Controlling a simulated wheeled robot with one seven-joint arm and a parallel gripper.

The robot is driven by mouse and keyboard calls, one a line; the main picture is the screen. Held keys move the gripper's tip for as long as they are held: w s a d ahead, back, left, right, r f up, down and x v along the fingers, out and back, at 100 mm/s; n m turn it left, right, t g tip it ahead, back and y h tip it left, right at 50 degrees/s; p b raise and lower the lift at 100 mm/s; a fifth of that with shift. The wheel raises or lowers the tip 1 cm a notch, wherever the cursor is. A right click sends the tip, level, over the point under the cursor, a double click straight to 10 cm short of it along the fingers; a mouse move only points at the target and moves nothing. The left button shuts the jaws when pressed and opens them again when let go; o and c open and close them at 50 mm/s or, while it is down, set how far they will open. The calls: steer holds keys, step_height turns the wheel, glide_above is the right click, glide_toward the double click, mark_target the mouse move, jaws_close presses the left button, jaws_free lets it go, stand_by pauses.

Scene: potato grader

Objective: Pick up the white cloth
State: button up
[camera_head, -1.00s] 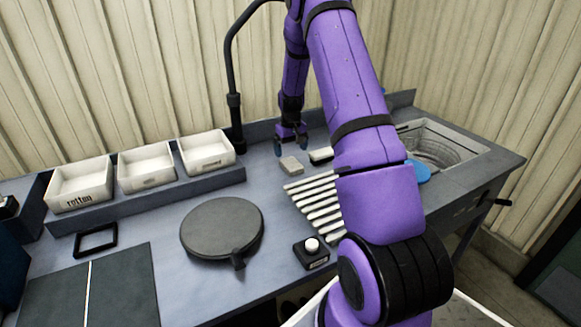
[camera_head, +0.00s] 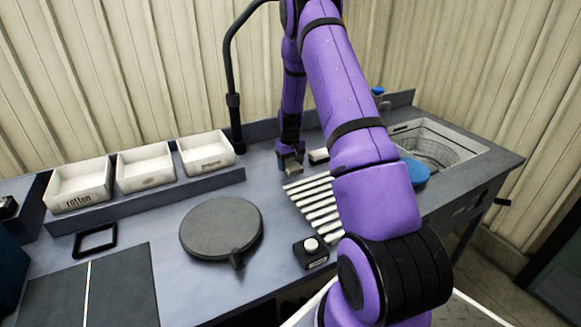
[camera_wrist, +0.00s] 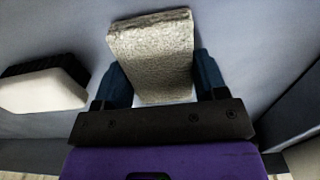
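The only cloth-like thing is a folded, speckled grey-beige block (camera_head: 293,169) on the blue-grey counter; it looks greyer than white. In the wrist view the block (camera_wrist: 155,50) stands between the two dark blue fingers of my gripper (camera_wrist: 160,72). The fingers sit close along its left and right sides, and I cannot tell whether they touch it. In the head view my gripper (camera_head: 290,157) is down at the block, partly covering it. The block appears to rest on the counter.
A white brush-like piece with a black side (camera_wrist: 45,85) lies just left of the gripper in the wrist view. A ribbed white rack (camera_head: 318,205) lies in front, a sink (camera_head: 440,150) to the right. White bins (camera_head: 145,167) and a round grey plate (camera_head: 222,228) stand left.

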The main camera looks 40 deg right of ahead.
mark_target(290, 163)
steer(key=c, duration=0.3)
steer(key=shift+r, duration=0.1)
steer(key=shift+r, duration=0.6)
step_height(290, 163, up, 2)
steer(key=shift+r, duration=0.25)
steer(key=s+a, duration=0.1)
steer(key=s, duration=0.4)
steer(key=s+a, duration=0.1)
steer(key=s, duration=0.4)
steer(key=s+a+r, duration=0.1)
steer(key=s, duration=0.4)
steer(key=shift+s+a, duration=0.25)
steer(key=shift+s, duration=0.05)
steer(key=shift+o, duration=1.2)
steer(key=shift+c, duration=0.5)
